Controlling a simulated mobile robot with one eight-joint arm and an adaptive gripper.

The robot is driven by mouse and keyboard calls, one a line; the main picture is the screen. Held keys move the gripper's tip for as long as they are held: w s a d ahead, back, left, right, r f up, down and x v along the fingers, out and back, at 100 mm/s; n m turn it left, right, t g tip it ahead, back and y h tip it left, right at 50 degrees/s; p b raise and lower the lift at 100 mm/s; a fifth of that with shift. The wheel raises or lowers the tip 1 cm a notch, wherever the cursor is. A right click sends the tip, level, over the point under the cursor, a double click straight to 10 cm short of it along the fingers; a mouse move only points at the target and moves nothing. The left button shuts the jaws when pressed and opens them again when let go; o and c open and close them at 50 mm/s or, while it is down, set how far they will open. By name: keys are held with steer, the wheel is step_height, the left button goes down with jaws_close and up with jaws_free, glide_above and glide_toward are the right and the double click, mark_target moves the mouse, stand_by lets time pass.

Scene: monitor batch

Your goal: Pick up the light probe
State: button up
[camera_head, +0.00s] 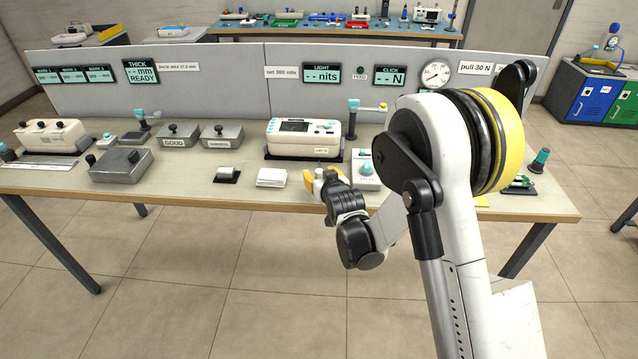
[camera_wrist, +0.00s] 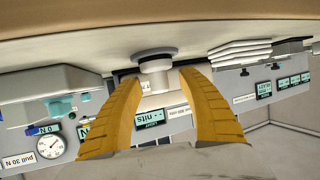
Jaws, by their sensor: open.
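The light probe, as I take it, is a small white and grey cylinder with a wider dark grey disc end (camera_wrist: 155,55); it stands upright near the table's front edge. In the head view only a small pale part of it (camera_head: 318,174) shows between the fingers. My gripper (camera_head: 322,178) is open, with its yellow fingers low at the table edge. In the wrist view, which is upside down, the gripper (camera_wrist: 158,82) has one finger on each side of the probe. Whether the fingers touch it I cannot tell. The LIGHT display (camera_head: 322,74) reads "-- nits".
A white stack (camera_head: 271,178) lies just left of my gripper. A white box with a teal knob (camera_head: 365,172) stands close on the right. A white instrument (camera_head: 303,138) is behind. The grey panel (camera_head: 215,70) with displays closes the table's back.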

steer(key=shift+w+a+f, duration=0.1)
steer(key=shift+w+f, duration=0.1)
steer(key=shift+w, duration=0.3)
steer(key=shift+r, duration=0.1)
jaws_close()
